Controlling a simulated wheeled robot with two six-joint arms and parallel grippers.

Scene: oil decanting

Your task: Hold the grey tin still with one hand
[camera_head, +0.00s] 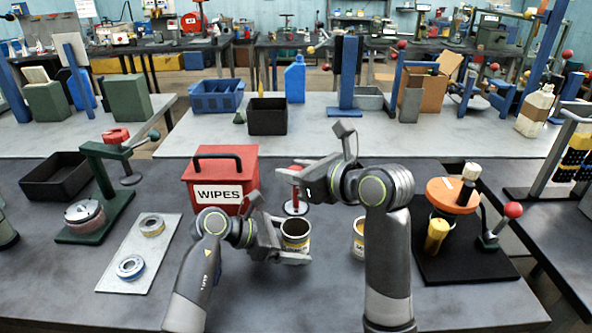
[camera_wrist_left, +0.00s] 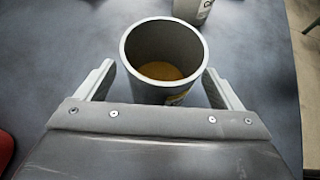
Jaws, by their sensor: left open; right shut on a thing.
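The grey tin (camera_head: 296,243) stands upright and open-topped on the dark bench, with a yellow mark on its side. In the left wrist view the tin (camera_wrist_left: 163,60) shows a yellow-brown content low inside. My left gripper (camera_head: 291,240) is open around it, one finger on each side. In the left wrist view a small gap shows between the tin and the left finger; the right finger is close to its wall. My right gripper (camera_head: 284,177) is above and behind the tin, shut on a red piece (camera_head: 296,200) with a pale round lower end.
A second tin (camera_head: 358,240) stands to the right, partly hidden by my right arm. A red WIPES box (camera_head: 219,184) is behind my left gripper. A pale plate (camera_head: 140,253) with two rings lies left. A black mat (camera_head: 460,262) with an orange-disc stand is right.

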